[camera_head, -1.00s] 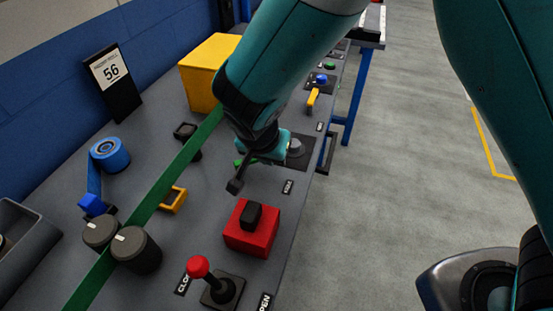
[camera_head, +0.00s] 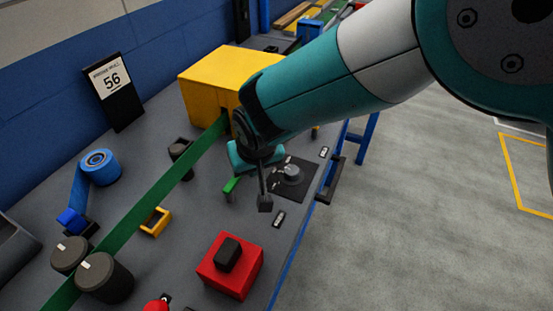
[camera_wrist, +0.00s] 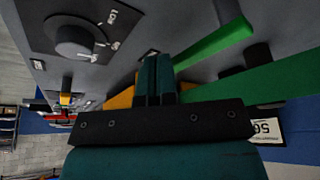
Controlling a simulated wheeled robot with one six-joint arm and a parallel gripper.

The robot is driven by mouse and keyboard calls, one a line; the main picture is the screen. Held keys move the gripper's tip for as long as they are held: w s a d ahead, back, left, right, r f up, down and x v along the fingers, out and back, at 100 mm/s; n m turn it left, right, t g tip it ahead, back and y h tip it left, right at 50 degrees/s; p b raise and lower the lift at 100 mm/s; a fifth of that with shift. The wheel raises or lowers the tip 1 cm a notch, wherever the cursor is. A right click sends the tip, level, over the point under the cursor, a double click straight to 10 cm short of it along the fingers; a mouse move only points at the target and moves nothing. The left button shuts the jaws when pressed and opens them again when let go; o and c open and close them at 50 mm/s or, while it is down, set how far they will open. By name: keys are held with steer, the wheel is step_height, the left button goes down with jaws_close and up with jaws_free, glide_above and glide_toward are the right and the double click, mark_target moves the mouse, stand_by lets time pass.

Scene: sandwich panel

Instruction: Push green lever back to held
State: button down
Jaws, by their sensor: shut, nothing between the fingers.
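The green lever (camera_head: 231,187) stands on the grey bench, just left of my gripper (camera_head: 265,203), which partly hides it in the head view. In the wrist view the green lever (camera_wrist: 214,44) is a bright green bar slanting up to the right, beside my gripper's fingers (camera_wrist: 155,75). The fingers are shut together with nothing between them. They look apart from the lever, though contact near its lower end is hidden.
A grey dial (camera_head: 291,174) on a black plate sits right of my gripper. A green strip (camera_head: 160,188) runs from the yellow box (camera_head: 205,82) to dark rollers (camera_head: 104,277). A red block (camera_head: 230,266) stands in front. The bench's right edge and handle (camera_head: 329,180) are close.

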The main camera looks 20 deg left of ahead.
steer(key=shift+w+a, duration=0.1)
stand_by(0.6)
steer(key=shift+r, duration=0.2)
steer(key=d+r+p, duration=0.3)
steer(key=r+p, duration=0.3)
steer(key=r, duration=0.3)
steer(key=shift+d, duration=0.35)
